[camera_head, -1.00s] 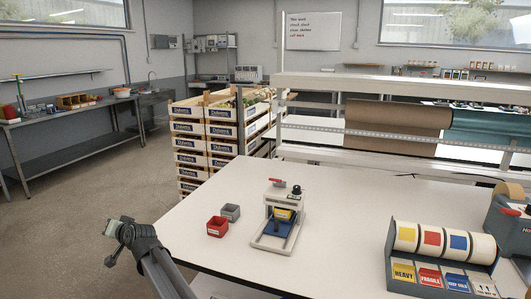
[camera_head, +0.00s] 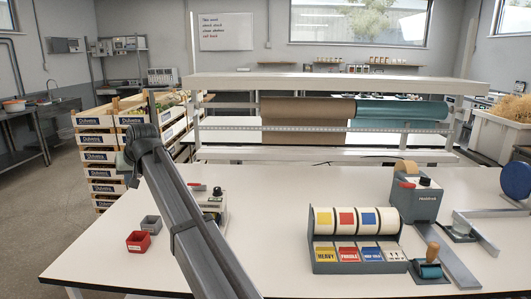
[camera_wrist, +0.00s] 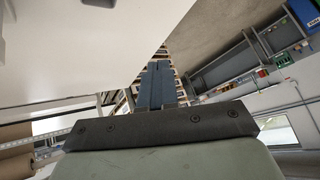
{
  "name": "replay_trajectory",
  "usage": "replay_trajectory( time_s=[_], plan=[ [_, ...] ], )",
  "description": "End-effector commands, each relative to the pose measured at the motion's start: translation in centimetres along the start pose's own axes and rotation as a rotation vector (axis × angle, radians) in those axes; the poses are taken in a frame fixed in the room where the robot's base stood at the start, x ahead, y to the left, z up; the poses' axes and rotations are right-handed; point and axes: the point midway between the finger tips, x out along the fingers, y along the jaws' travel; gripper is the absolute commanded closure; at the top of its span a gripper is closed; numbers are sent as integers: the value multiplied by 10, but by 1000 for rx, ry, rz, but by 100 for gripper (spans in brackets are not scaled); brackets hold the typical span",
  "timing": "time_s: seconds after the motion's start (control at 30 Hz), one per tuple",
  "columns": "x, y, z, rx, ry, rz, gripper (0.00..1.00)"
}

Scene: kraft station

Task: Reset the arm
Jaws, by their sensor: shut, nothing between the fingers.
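My arm rises from the bottom of the head view across the left part of the table. My gripper (camera_wrist: 159,68) shows in the wrist view with its two dark fingers together and nothing between them. In the head view, my gripper (camera_head: 128,168) is small and partly hidden at the arm's far end, in front of the stacked crates. It looks clear of the table and touches nothing that I can make out.
Stacked crates (camera_head: 100,155) stand behind at left.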

Motion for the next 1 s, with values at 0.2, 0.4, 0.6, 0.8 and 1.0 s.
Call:
replay_trajectory(
  time_s=[0.2, 0.4, 0.6, 0.8, 1.0],
  plan=[
    [-53, 71, -8, 1, -99, 123, 100],
    [-97, 121, -7, 14, -184, 212, 100],
    [-125, 148, -4, 27, -236, 262, 100],
    [-133, 158, -1, 33, -254, 277, 100],
    [-125, 159, 6, 33, -255, 277, 100]
  ],
)
